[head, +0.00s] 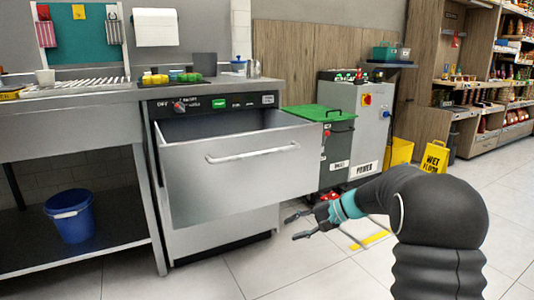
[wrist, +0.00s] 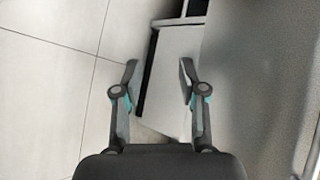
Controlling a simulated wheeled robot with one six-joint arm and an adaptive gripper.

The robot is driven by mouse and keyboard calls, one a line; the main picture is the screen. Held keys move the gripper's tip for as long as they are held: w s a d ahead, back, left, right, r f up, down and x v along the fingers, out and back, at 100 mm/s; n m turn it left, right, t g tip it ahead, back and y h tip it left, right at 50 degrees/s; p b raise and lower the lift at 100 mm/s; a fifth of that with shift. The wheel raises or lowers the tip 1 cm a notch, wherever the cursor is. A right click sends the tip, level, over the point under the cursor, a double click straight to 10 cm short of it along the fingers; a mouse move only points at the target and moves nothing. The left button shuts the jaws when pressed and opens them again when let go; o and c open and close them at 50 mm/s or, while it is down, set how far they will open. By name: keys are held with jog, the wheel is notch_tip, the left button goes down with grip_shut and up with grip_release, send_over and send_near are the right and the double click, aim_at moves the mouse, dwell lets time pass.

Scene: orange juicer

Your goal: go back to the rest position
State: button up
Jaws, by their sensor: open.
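My gripper (head: 294,227) is open and empty, low in front of the steel counter and to the right of the pulled-out drawer (head: 240,175). It is apart from the drawer front and its handle (head: 253,153). My dark arm bends in from the right of the head view. In the wrist view both fingers of my gripper (wrist: 157,75) are spread, with nothing between them. Behind them are the floor, a pale panel (wrist: 172,85) with a dark edge, and a large grey surface on the right that I cannot identify for sure.
The drawer stands open in the steel unit. A blue bucket (head: 70,215) is on the shelf at left. A green-lidded bin (head: 320,114) and grey cabinet (head: 362,120) stand behind my gripper. A yellow wet floor sign (head: 435,158) is farther right. The front tiles are clear.

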jog(key=s+d+r+n+h+p, duration=0.2)
jog(key=s+d+r+h, duration=0.15)
jog(key=s, duration=0.75)
jog(key=s+d+r+n+t+h+p, duration=0.15)
jog(key=s+h, duration=0.25)
jog(key=s, duration=0.8)
jog(key=s+d+r+n+g+h+p, duration=0.1)
jog(key=s+d+r+h+p, duration=0.25)
jog(key=s, duration=0.75)
jog(key=shift+s+a+r+n+t+p, duration=0.2)
jog(key=shift+s+r+t, duration=0.25)
jog(key=shift+r, duration=0.4)
jog(key=shift+s+a+r+n+t+p, duration=0.1)
jog(key=shift+s+a+r+t+p, duration=0.2)
jog(key=shift+s+r, duration=0.35)
jog(key=shift+s+a+r+n+t+p, duration=0.15)
jog(key=shift+s+a+r+t, duration=0.2)
jog(key=shift+r, duration=0.65)
